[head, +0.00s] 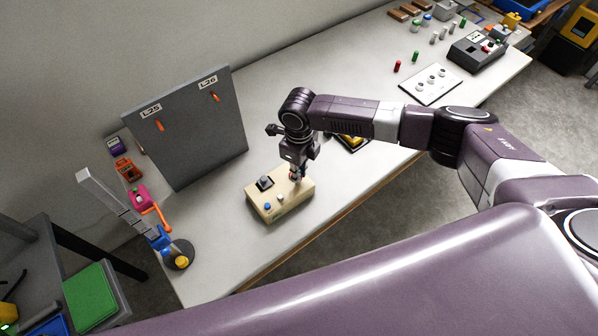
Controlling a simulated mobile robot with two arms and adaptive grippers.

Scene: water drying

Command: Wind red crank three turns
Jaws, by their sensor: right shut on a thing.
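A beige control box (270,206) sits near the front edge of the table, with a black switch block, a blue button and a white button on its top. My right gripper (297,176) points down over the box's far right corner and is shut. A small reddish part, which I take for the red crank, shows at its fingertips; the fingers hide most of it, so its angle cannot be told. My left gripper is not in view.
A grey panel (190,130) with two orange levers stands behind the box. A stand with an orange handle (155,218) is at the left. A yellow-and-black item (352,141) lies partly behind my right arm. A white plate (430,85) and several small cylinders are at the far right.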

